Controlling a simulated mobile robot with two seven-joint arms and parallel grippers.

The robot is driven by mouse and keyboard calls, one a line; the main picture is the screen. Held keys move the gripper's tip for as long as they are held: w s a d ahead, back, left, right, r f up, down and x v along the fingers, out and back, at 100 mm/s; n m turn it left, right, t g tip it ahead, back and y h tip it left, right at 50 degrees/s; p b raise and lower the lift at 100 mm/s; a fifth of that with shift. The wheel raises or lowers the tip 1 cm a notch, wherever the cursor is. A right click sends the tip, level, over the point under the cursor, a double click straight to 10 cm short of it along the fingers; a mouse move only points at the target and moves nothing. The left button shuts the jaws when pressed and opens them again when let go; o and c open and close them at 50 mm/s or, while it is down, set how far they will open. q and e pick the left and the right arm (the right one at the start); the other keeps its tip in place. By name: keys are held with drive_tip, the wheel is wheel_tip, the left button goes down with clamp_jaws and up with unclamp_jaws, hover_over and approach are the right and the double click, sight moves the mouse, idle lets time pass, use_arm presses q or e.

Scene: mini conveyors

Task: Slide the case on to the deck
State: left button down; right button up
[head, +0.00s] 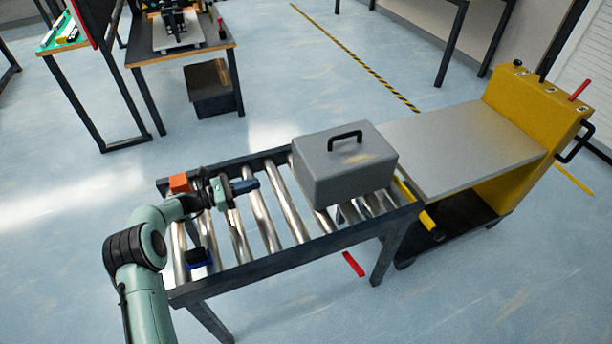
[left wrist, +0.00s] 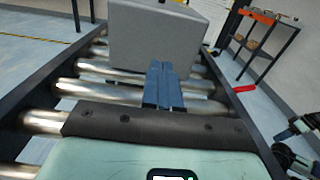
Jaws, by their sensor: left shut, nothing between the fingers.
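The grey case (head: 345,172) with a black handle on top sits upright on the right part of the roller conveyor (head: 262,262). It also shows in the left wrist view (left wrist: 155,40), ahead of the fingers. The deck (head: 462,150) is a flat grey plate on a yellow cart, beyond the conveyor's right end. My left gripper (head: 254,185) is shut and empty over the rollers, left of the case, with a gap between in the head view. In the left wrist view the shut blue fingers (left wrist: 163,82) point at the case.
The yellow cart (head: 540,110) has a red lever and a black handle. A yellow bar (head: 415,205) lies between conveyor and cart. An orange block (head: 180,183) is on the conveyor's left end. A red piece (head: 353,264) shows below the conveyor. Workbenches stand behind.

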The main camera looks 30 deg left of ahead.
use_arm(q)
drive_tip(key=b, duration=0.2)
approach(303, 169)
drive_tip(key=x, duration=0.5)
drive_tip(key=shift+w+d+f, duration=0.1)
drive_tip(key=shift+w+d, duration=0.1)
drive_tip(key=shift+w, duration=0.05)
drive_tip(key=shift+w+d+b, duration=0.3)
drive_tip(key=shift+w+d, duration=0.1)
drive_tip(key=shift+w, duration=0.1)
use_arm(e)
drive_tip(key=shift+h, duration=0.4)
drive_tip(key=shift+w+d+f, duration=0.15)
drive_tip(key=shift+d+f, duration=0.2)
drive_tip(key=shift+f, duration=0.25)
drive_tip(key=shift+w+d+f, duration=0.15)
drive_tip(key=shift+d+f, duration=0.15)
drive_tip(key=shift+f, duration=0.35)
drive_tip(key=shift+w+d+f, duration=0.15)
drive_tip(key=shift+d+f, duration=0.2)
drive_tip(key=shift+f, duration=0.25)
